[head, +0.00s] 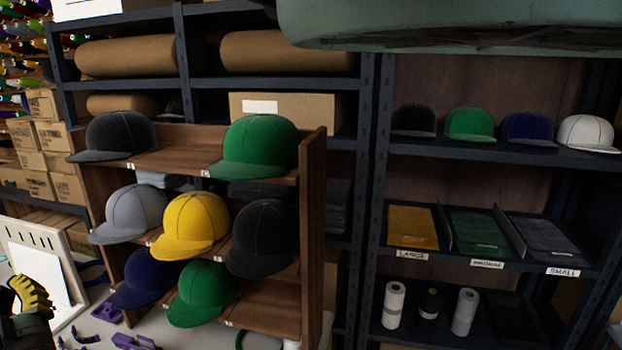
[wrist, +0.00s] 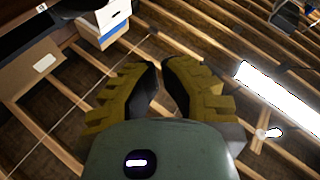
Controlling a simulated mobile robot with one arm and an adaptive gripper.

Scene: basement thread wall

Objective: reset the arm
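My gripper (wrist: 160,66) has two ribbed yellow fingers with dark pads. In the wrist view their tips nearly meet, with only a thin gap and nothing held between them. Wooden ceiling beams lie behind the fingers in that view. In the head view part of my gripper (head: 32,294) shows at the lower left edge, in front of a white panel (head: 38,262). A greenish link of my arm crosses the top right of the head view.
A wooden cap rack (head: 313,200) holds several caps. Dark metal shelving (head: 382,150) behind carries caps, trays and rolls. Purple items (head: 132,341) lie on the pale surface at lower left. A bright lamp (wrist: 280,95) shows overhead in the wrist view.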

